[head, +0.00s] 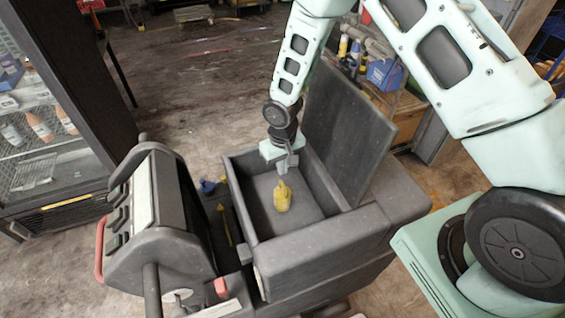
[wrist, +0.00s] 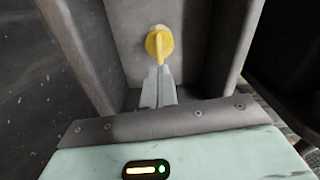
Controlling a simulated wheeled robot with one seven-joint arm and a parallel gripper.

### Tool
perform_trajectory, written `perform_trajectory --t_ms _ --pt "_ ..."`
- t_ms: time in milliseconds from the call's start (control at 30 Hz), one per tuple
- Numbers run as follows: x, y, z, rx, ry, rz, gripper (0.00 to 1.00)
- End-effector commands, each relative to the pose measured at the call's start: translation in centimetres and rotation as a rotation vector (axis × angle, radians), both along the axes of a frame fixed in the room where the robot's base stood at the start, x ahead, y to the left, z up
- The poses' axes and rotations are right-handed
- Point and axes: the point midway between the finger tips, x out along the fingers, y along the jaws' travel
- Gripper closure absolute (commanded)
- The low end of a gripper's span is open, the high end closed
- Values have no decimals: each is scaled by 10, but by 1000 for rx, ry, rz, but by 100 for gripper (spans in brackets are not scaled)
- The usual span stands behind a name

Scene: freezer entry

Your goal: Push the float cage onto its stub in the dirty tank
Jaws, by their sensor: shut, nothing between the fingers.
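The yellow float cage (head: 282,196) stands inside the open dirty tank (head: 315,238) of the black cleaning machine, close to the tank's middle. It also shows in the wrist view (wrist: 159,42), just beyond my fingertips. My gripper (head: 287,168) reaches down into the tank from above and behind the cage. Its fingers (wrist: 160,72) are shut together with nothing between them. In the wrist view the tips line up with the cage's narrow part; I cannot tell whether they touch it. The stub is not visible.
The tank's raised lid (head: 350,125) stands open to the right of my gripper, close to the arm. The machine's control console (head: 160,215) is at the left. A glass-fronted cabinet (head: 40,130) with bottles stands farther left. Open floor lies behind.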

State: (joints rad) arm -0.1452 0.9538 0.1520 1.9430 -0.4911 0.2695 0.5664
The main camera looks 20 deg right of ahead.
Motion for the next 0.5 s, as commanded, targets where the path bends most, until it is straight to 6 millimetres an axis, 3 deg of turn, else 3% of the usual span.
perform_trajectory --t_ms 300,500 --pt "1 0 -40 -1 0 1 100" --pt "1 0 -47 0 -1 1 100"
